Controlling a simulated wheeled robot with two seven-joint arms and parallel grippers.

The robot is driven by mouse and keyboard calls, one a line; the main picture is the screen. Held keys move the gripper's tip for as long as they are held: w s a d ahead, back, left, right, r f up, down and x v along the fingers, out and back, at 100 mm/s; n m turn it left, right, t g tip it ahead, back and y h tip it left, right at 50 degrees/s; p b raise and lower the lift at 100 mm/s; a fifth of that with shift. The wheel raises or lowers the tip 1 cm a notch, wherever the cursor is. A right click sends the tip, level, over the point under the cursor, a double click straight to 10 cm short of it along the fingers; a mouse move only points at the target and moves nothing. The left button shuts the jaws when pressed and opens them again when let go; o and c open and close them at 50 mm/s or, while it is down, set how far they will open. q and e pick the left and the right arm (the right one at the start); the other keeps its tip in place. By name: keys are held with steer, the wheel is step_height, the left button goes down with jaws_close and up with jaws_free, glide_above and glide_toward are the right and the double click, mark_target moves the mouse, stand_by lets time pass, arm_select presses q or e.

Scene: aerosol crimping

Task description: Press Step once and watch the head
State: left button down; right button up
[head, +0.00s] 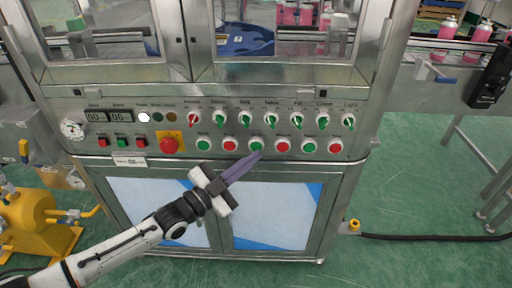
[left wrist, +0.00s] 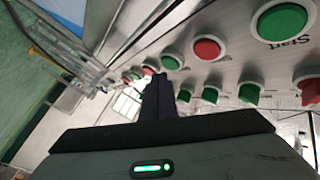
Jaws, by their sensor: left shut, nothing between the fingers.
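My left gripper (head: 260,155) is shut and empty, with its purple-grey fingers pointing up and right at the machine's button row. In the head view its tips overlap the lower edge of the third button from the left, a green one (head: 256,145); whether they touch it I cannot tell. The label words on the lower row are too small to read there, so I cannot tell which is Step. In the left wrist view the dark fingers (left wrist: 156,85) reach toward the far buttons, and a large green button marked Start (left wrist: 283,21) is nearest. The crimping head is not clearly seen.
A red emergency button (head: 169,145) sits left of the row. Selector switches (head: 244,120) run above it. Windows above show a blue part (head: 246,42) and pink cans (head: 297,14). A yellow pump (head: 35,222) stands at left. The floor at right is largely clear.

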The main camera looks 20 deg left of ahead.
arm_select(q)
steer(key=shift+w, duration=0.1)
steer(key=shift+w+a, duration=0.1)
steer(key=shift+w, duration=0.25)
steer(key=shift+w+b, duration=0.1)
steer(key=shift+b, duration=0.2)
stand_by(0.3)
steer(key=shift+w+a, duration=0.1)
steer(key=shift+w, duration=0.15)
stand_by(0.6)
steer(key=shift+s+d+p, duration=0.2)
steer(key=shift+s+p, duration=0.35)
steer(key=shift+s, duration=0.2)
